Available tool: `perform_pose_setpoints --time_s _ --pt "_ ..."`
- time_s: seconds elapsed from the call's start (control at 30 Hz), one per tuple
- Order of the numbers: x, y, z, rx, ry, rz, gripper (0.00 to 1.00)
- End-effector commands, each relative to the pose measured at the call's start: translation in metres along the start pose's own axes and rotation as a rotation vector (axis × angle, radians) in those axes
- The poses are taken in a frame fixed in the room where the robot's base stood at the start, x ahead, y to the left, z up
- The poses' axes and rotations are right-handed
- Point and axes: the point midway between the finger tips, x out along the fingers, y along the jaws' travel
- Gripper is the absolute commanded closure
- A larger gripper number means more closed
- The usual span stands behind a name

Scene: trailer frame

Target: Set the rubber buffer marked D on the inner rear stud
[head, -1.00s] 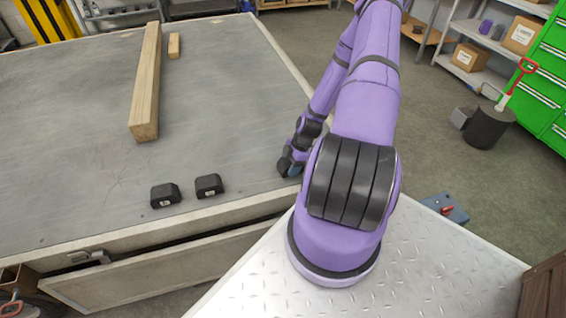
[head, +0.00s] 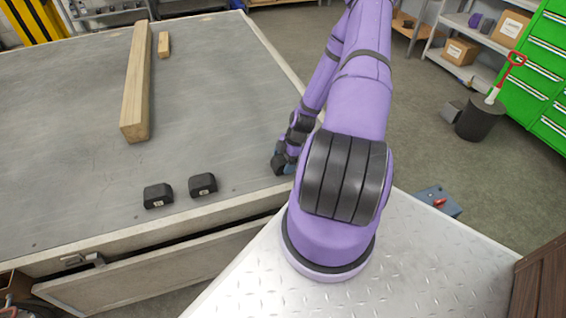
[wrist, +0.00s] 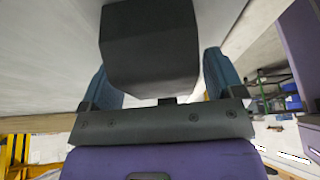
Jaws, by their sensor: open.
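Two black rubber buffers, a left one (head: 158,196) and a right one (head: 203,184), sit on the grey deck near its front edge. Each has a small pale label, too small to read. My gripper (head: 282,162) is low at the deck's right edge, to the right of both buffers and mostly hidden by my arm. In the wrist view a black block (wrist: 150,50) sits between the blue fingers of my open gripper (wrist: 160,80), with a small gap at the right finger. Its mark does not show. I cannot make out the inner rear stud.
A long wooden beam (head: 137,85) and a small wood piece (head: 164,45) lie on the deck (head: 220,100). A bare tread-plate surface (head: 425,255) is at the front right. A blue-grey box (head: 438,201) stands beyond it. The middle of the deck is clear.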

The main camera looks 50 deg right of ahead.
Motion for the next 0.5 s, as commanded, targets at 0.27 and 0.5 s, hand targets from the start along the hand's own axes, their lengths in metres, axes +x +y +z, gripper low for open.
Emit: perform_pose_setpoints --time_s 0.27,0.5 --pt "-0.055 0.006 -0.004 0.003 -0.002 0.004 0.13" --pt "-0.088 0.006 -0.004 0.002 -0.001 0.002 0.13"
